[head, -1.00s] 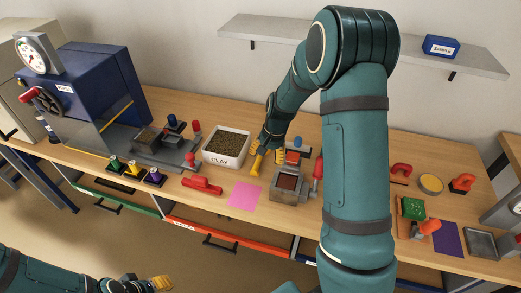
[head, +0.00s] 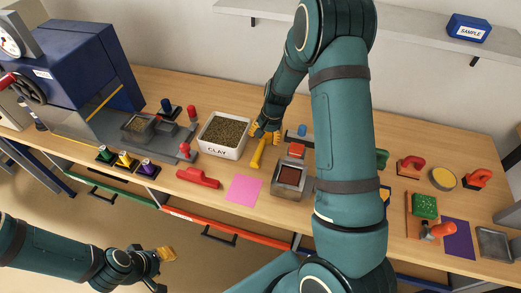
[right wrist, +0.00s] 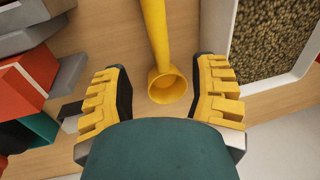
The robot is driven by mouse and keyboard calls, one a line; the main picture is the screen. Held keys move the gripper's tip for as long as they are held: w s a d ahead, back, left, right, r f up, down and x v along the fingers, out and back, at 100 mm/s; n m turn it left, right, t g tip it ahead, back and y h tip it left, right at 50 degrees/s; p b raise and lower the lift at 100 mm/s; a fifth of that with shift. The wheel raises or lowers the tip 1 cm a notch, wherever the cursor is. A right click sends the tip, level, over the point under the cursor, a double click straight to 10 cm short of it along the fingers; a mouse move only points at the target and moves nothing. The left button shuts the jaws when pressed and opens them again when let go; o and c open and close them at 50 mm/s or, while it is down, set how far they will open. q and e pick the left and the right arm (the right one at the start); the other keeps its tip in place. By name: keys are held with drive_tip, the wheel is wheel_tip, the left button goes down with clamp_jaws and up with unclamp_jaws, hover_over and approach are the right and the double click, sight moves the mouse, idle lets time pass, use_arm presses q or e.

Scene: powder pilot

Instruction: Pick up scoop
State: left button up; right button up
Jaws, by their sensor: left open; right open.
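The yellow scoop (head: 257,155) lies on the wooden bench beside the clay tub (head: 224,136). In the right wrist view, its round cup (right wrist: 167,86) is between my right fingers and its handle (right wrist: 154,28) runs to the top edge. My right gripper (head: 265,132) is open around the cup end, with a visible gap on each side; it also shows in the right wrist view (right wrist: 160,90). I cannot tell its exact height above the bench. My left gripper (head: 166,254) is open and empty, low over the floor in front of the bench.
A metal box (head: 292,180) stands to the right of the scoop. The clay tub is close on the left. My right arm hides part of the bench.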

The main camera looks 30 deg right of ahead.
sight(261, 145)
drive_tip(key=shift+w+a+f+b, duration=0.1)
drive_tip(key=shift+a+f+b, duration=0.1)
drive_tip(key=shift+f, duration=0.8)
drive_tip(key=shift+w+a+f+b, duration=0.15)
drive_tip(key=shift+a+f, duration=0.05)
drive_tip(key=shift+f, duration=0.85)
drive_tip(key=shift+w+a+f+b, duration=0.1)
drive_tip(key=shift+a+f+b, duration=0.1)
drive_tip(key=shift+f, duration=0.8)
drive_tip(key=shift+r, duration=0.1)
clamp_jaws()
